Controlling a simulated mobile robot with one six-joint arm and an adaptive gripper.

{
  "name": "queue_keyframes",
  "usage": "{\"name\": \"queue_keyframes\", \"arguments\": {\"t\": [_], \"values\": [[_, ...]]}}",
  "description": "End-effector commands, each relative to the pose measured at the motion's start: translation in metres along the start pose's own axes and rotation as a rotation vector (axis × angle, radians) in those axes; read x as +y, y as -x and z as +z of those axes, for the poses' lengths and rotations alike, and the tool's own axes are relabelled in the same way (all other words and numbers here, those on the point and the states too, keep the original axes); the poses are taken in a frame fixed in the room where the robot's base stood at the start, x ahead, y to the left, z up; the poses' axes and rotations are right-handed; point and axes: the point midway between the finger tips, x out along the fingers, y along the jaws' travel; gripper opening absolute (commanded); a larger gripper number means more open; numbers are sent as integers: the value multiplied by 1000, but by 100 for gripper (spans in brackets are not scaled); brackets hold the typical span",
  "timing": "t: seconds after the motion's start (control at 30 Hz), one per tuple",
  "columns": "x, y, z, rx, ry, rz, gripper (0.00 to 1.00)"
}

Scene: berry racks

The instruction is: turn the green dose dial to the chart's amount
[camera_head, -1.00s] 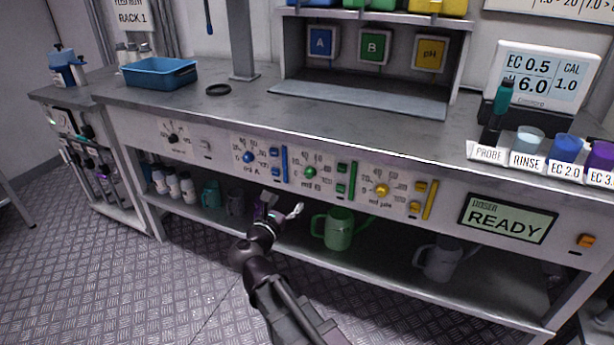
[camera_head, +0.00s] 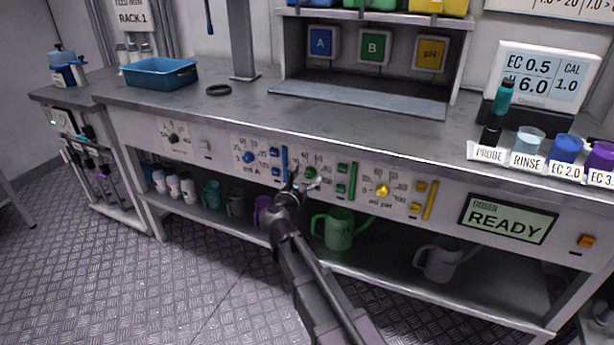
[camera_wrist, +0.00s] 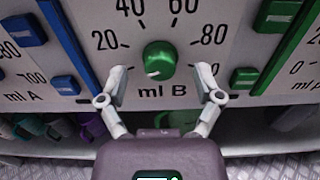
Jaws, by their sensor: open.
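The green dose dial (camera_wrist: 160,60) sits on the white panel above the label "ml B", with marks 20, 40, 60 and 80 around it. Its pale pointer mark is at the lower left of the knob, below the 20. In the head view the dial (camera_head: 310,173) is partly behind my gripper (camera_head: 304,186). In the wrist view my gripper (camera_wrist: 164,84) is open, with one finger on each side of the dial and slightly below it. The fingers look apart from the knob. The dose chart cannot be read in these frames.
A blue dial (camera_head: 248,158) and a yellow dial (camera_head: 382,190) flank the green one. Green buttons (camera_wrist: 245,78) and a blue bar (camera_wrist: 68,40) are close by. The doser screen (camera_head: 508,218) reads READY. A green jug (camera_head: 340,230) stands on the shelf below.

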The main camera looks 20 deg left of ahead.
Motion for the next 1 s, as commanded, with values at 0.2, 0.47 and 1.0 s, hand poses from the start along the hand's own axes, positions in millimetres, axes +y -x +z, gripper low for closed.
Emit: {"name": "queue_keyframes", "arguments": {"t": [0.2, 0.47, 1.0], "values": [[0, -12, 0, 0, 0, 0, 84], [0, -12, 0, 0, 0, 0, 84], [2, -12, 0, 0, -2, 3, 0]]}}
